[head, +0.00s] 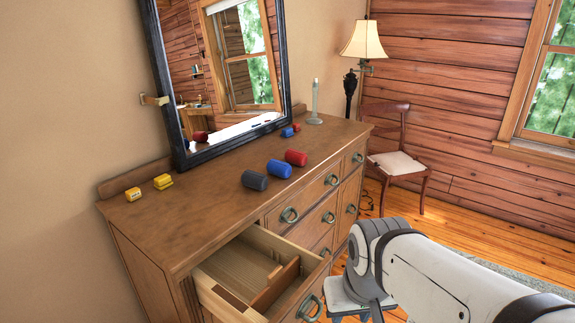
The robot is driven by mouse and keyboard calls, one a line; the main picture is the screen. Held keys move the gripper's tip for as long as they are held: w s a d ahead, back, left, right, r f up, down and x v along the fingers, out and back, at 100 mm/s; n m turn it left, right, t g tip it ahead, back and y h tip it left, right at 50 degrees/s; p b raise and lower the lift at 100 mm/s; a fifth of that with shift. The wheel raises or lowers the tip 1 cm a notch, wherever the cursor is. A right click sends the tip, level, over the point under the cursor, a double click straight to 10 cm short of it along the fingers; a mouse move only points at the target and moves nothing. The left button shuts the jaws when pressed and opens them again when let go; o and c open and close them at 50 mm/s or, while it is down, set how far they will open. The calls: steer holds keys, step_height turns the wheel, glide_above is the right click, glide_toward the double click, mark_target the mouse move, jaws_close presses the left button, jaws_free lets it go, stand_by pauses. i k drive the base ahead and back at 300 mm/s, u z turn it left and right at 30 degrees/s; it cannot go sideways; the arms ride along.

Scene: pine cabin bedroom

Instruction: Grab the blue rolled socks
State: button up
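The blue rolled socks (279,169) lie on top of the wooden dresser, near its front edge. They sit in a row between a red roll (296,158) and a dark grey roll (254,180), close to both. Nothing covers the blue roll. My arm comes in from the lower right and its bend is in front of the dresser, lower than and apart from the rolls. My gripper's fingers do not show, so I cannot see their state.
The dresser (190,225) has an open top drawer (225,298) with dividers, jutting out front. Yellow blocks (162,181) are at the left; small blue (287,132) and red items and a candle (315,101) are at the back. A mirror (185,140) and chair (397,163) stand nearby.

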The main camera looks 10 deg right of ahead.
mark_target(282, 170)
steer(key=z, duration=1.55)
steer(key=i, duration=3)
steer(key=u, duration=3.55)
steer(key=i, duration=0.4)
steer(key=u, duration=0.1)
